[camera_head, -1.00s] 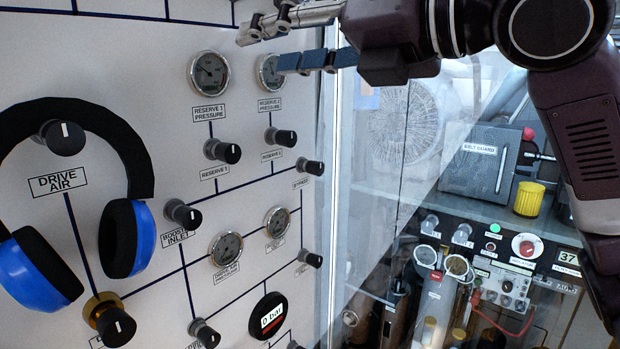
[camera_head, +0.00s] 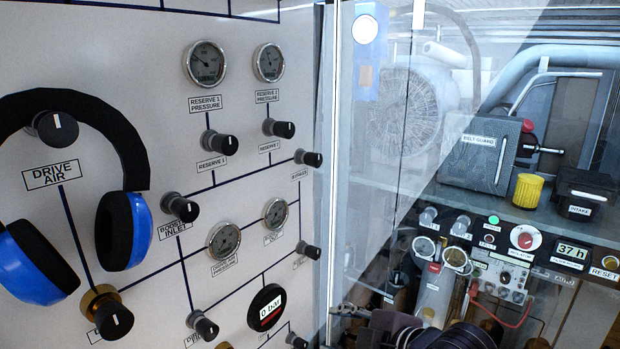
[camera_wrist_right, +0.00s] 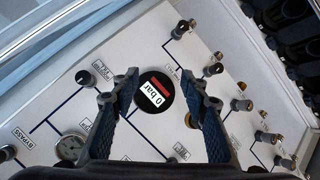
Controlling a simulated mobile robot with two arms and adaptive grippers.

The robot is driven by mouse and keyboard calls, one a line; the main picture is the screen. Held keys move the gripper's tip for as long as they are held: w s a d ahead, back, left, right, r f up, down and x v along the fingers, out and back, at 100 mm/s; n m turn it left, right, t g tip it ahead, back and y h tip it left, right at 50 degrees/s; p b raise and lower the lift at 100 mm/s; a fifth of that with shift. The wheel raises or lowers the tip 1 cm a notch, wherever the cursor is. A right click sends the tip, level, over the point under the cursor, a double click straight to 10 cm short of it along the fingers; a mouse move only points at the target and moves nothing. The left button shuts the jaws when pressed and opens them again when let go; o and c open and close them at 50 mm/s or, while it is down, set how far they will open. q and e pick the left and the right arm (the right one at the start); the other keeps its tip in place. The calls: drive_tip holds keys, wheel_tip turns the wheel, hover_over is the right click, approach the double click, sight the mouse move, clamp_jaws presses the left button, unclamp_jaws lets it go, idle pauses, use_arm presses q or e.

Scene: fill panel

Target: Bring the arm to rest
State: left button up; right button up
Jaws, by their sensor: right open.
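My right arm (camera_head: 440,335) shows at the bottom of the head view, low and to the right of the white panel (camera_head: 120,60). Its gripper tip (camera_head: 347,312) is small and partly cut off there. In the right wrist view my right gripper (camera_wrist_right: 159,84) has its two fingers spread apart with nothing held between them. The round black "0 bar" display (camera_wrist_right: 154,93) shows beyond and between the fingers, and it also shows on the panel in the head view (camera_head: 267,307). My left gripper is in neither view.
Blue and black headphones (camera_head: 125,230) hang on the Drive Air knob (camera_head: 55,128) at the left. Knobs and gauges, such as the reserve 1 gauge (camera_head: 204,64), stick out from the panel. A clear pane (camera_head: 385,150) and a bench with a yellow cap (camera_head: 527,190) lie right.

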drive_tip(key=s+d+f+m+g+h, duration=0.1)
drive_tip(key=s+d+f+m+h, duration=0.15)
drive_tip(key=s+f+m, duration=0.35)
drive_tip(key=s+d+f+m+g+h, duration=0.15)
drive_tip(key=s+d+f, duration=0.3)
drive_tip(key=f, duration=0.45)
drive_tip(key=s+d+f+m+g+h, duration=0.15)
drive_tip(key=s+d+f+m, duration=0.3)
drive_tip(key=s, duration=0.45)
drive_tip(key=s+d+f+m+g+h, duration=0.1)
drive_tip(key=s+d+f+m+g, duration=0.15)
drive_tip(key=s+d+f, duration=0.4)
drive_tip(key=s+a+f+b, duration=0.15)
drive_tip(key=f+b, duration=0.25)
drive_tip(key=f, duration=1.2)
drive_tip(key=s+a+f+b, duration=0.15)
drive_tip(key=f+b, duration=0.25)
drive_tip(key=f, duration=1.2)
drive_tip(key=s+d+f+g+b, duration=0.1)
drive_tip(key=s+f+b, duration=0.2)
drive_tip(key=s+f, duration=0.6)
drive_tip(key=s+d+f+b, duration=0.2)
drive_tip(key=s+f, duration=0.7)
drive_tip(key=f, duration=0.5)
drive_tip(key=shift+d+m+g+b, duration=0.15)
drive_tip(key=shift+m+g+b, duration=0.2)
drive_tip(key=shift+b, duration=0.4)
